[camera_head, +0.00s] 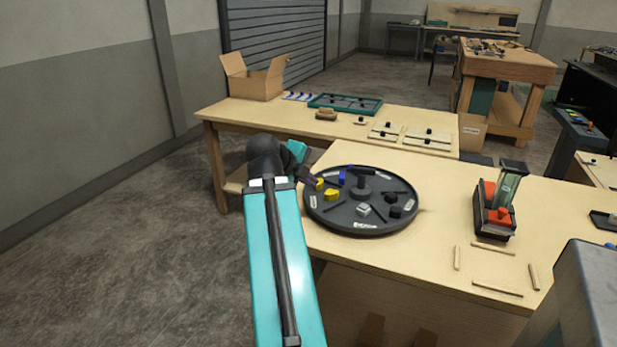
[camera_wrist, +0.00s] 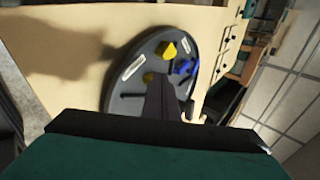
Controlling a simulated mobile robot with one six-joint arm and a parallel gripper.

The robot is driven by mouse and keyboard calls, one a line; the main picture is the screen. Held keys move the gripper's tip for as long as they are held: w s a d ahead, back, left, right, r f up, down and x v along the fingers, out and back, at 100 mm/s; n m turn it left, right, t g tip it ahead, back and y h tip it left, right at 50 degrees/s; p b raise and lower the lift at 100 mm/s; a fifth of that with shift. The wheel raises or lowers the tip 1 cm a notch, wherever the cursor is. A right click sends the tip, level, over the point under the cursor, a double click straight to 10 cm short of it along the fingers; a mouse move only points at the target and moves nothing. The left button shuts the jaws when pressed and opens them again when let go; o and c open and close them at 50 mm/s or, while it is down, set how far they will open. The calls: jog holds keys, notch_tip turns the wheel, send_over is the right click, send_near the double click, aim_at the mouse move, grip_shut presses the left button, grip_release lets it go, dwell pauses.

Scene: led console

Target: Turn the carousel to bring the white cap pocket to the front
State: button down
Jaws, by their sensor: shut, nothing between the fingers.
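The carousel (camera_head: 338,218) is a dark round turntable with a central knob (camera_head: 361,188), lying on the wooden table. Its pockets, split by dark ribs, hold yellow caps (camera_head: 331,194), blue caps (camera_head: 354,169), black caps (camera_head: 395,211) and a white cap (camera_head: 363,210). The white cap is on the near side, by a white label (camera_head: 365,225) at the front rim. My gripper (camera_head: 309,181) is shut and empty at the carousel's left edge, close to the yellow caps; contact cannot be told. The wrist view shows the carousel (camera_wrist: 118,92), a yellow cap (camera_wrist: 168,50) and my gripper's dark fingers (camera_wrist: 162,100).
A red and black press-like device (camera_head: 497,205) stands right of the carousel. Several wooden sticks (camera_head: 492,248) lie in front of it. A back table carries a cardboard box (camera_head: 256,78), a teal tray (camera_head: 345,103) and small boards (camera_head: 427,139). The tabletop between carousel and device is clear.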

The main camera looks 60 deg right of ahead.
aim_at(331, 182)
jog(key=shift+x, duration=0.8)
jog(key=x, duration=0.4)
jog(key=d+r+p+x, duration=0.1)
jog(key=x, duration=0.2)
jog(key=shift+f, duration=0.1)
jog(key=shift+s+d, duration=0.1)
jog(key=shift+d, duration=1.05)
jog(key=shift+d+f+b, duration=0.1)
jog(key=shift+d+b, duration=0.45)
jog(key=shift+d, duration=0.05)
jog(key=shift+a, duration=0.1)
